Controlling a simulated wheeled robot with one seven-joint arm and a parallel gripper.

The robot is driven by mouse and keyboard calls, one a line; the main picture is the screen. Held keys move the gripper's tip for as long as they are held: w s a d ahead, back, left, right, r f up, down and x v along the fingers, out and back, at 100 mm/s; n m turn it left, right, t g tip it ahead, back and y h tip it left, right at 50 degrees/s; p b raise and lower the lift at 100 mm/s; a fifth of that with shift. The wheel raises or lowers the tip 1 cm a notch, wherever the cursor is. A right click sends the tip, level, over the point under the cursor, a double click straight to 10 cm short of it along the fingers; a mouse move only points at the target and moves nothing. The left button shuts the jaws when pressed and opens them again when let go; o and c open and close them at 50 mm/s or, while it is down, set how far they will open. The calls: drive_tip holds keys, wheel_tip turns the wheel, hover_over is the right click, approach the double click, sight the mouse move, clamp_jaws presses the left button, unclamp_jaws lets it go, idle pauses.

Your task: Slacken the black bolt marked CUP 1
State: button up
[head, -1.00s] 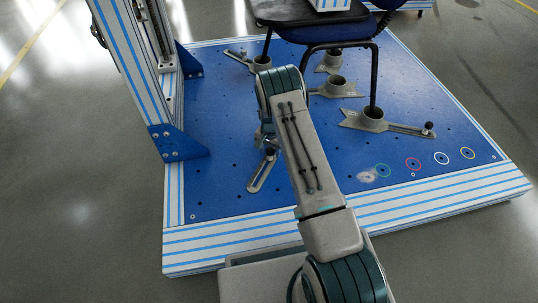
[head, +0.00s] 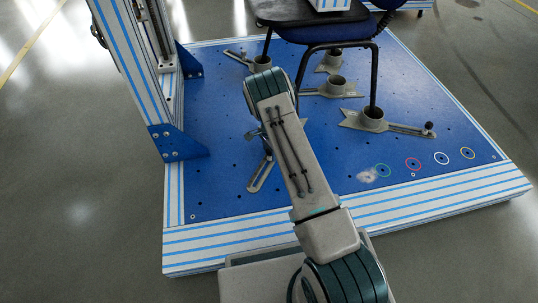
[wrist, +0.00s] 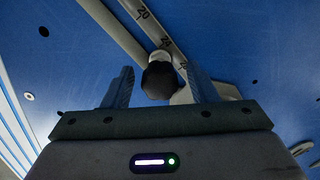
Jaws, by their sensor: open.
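A black-headed bolt (wrist: 160,80) shows in the wrist view, on a pale slotted arm with a number scale (wrist: 143,14). No CUP 1 mark can be read on it. My gripper (wrist: 159,87) is open, with one blue-grey finger on each side of the bolt head and a gap on both sides. Whether the fingertips are level with the head in depth is unclear. In the head view my arm hides most of the gripper and the bolt; the near end of a slotted arm (head: 260,178) shows below it on the blue plate (head: 220,190).
A chair (head: 325,32) stands on the plate with its legs in grey cups, one being the right cup (head: 374,120). That cup's slotted arm carries another black bolt (head: 430,127). A striped upright (head: 132,70) stands at left. Coloured rings mark the plate's front right.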

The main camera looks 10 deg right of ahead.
drive_tip(key=c, duration=0.6)
drive_tip(key=shift+n, duration=0.7)
drive_tip(key=shift+n, duration=0.7)
drive_tip(key=shift+n, duration=0.7)
drive_tip(key=o, duration=0.6)
